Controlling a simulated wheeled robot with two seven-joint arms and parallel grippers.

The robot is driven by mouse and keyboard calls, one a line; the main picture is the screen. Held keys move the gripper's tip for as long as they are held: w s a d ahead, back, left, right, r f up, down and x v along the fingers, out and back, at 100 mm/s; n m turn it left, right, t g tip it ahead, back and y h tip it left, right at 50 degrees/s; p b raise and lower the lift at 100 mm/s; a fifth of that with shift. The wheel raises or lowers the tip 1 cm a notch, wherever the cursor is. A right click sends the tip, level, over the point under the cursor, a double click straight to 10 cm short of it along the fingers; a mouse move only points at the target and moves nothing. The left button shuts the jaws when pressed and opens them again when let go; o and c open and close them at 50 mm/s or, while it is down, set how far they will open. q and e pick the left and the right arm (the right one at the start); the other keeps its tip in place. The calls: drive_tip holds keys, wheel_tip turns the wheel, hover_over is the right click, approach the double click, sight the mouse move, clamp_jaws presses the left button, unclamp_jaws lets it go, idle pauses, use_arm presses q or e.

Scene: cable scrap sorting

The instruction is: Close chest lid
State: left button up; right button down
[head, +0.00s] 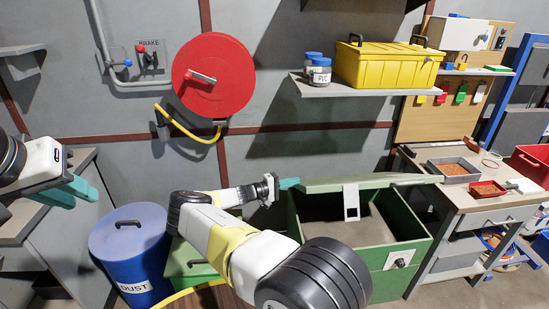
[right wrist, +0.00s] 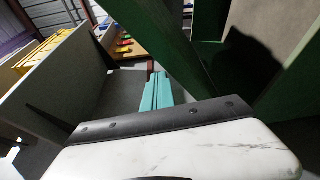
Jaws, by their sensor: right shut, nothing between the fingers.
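The green chest (head: 385,258) stands right of centre in the head view, with its dark inside showing. Its green lid (head: 400,181) is raised above the opening, seen nearly edge-on, and a pale hasp plate (head: 351,203) hangs from it. A latch (head: 399,260) is on the chest front. My right gripper (head: 289,183) is shut and empty at the lid's left end; I cannot tell whether it touches. Its teal fingers (right wrist: 155,92) show in the right wrist view beside a green panel (right wrist: 160,45). My left gripper (head: 72,193) looks open and empty at the far left, away from the chest.
A blue dust bin (head: 130,258) stands left of the chest. A workbench (head: 470,205) with trays stands close on its right. A wall shelf (head: 330,89) with a yellow case (head: 388,66) is above the chest. A red hose reel (head: 212,95) hangs on the wall.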

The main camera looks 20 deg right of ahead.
drive_tip(key=s+a+f+m+h, duration=0.1)
drive_tip(key=s+f+m, duration=0.3)
drive_tip(key=f, duration=1)
drive_tip(key=shift+s+a+f, duration=0.15)
drive_tip(key=shift+s+a, duration=0.45)
drive_tip(key=shift+s, duration=0.7)
drive_tip(key=shift+a, duration=0.1)
